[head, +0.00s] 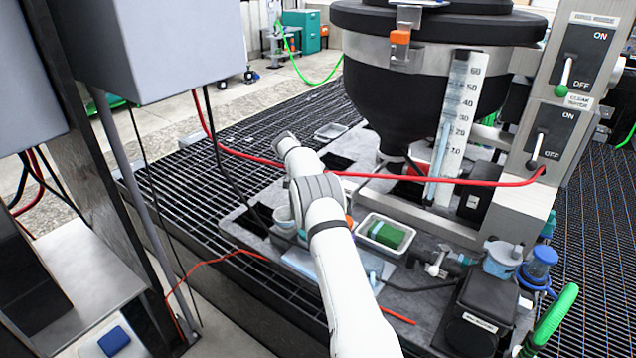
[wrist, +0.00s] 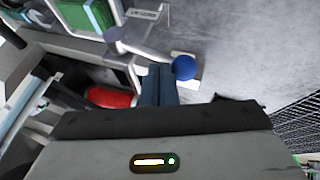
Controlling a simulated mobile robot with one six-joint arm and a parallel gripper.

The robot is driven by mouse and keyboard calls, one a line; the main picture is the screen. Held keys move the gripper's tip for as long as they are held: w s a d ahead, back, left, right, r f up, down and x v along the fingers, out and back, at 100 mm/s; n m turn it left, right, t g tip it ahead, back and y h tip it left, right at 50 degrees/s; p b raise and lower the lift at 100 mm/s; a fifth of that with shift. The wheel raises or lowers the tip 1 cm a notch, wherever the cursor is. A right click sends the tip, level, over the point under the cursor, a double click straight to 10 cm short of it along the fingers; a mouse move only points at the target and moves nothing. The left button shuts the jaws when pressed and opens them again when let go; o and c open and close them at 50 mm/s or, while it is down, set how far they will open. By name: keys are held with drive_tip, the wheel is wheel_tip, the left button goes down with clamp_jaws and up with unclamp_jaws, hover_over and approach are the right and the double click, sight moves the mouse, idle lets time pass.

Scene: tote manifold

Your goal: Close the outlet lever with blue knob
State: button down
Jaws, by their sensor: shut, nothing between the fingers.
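The outlet lever (wrist: 150,54) shows in the wrist view as a pale rod running from a grey pivot at its left end to a round blue knob (wrist: 184,67) at its right end. My gripper (wrist: 159,69) is shut and empty. Its dark blue fingertips lie just left of the knob, by the rod's outer part. I cannot tell whether they touch it. In the head view my white arm reaches over the bench, and I cannot make out the gripper or the blue-knobbed lever there.
A white tray with a green block (head: 386,233) sits beside my arm. A red cable (head: 440,180) crosses behind my arm to the switch panel (head: 556,125). A black hopper (head: 430,90) stands behind. In the wrist view, a red ribbed part (wrist: 112,97) lies left of my fingers.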

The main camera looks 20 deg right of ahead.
drive_tip(key=shift+w+a+f+b, duration=0.2)
drive_tip(key=shift+f+b, duration=0.25)
drive_tip(key=shift+w+a+f+b, duration=0.15)
drive_tip(key=shift+f+b, duration=0.3)
drive_tip(key=shift+f, duration=0.15)
drive_tip(key=shift+a+f, duration=0.15)
drive_tip(key=shift+a, duration=0.05)
drive_tip(key=v, duration=0.8)
drive_tip(key=shift+d+r, duration=0.25)
drive_tip(key=shift+d, duration=0.15)
drive_tip(key=shift+s, duration=0.1)
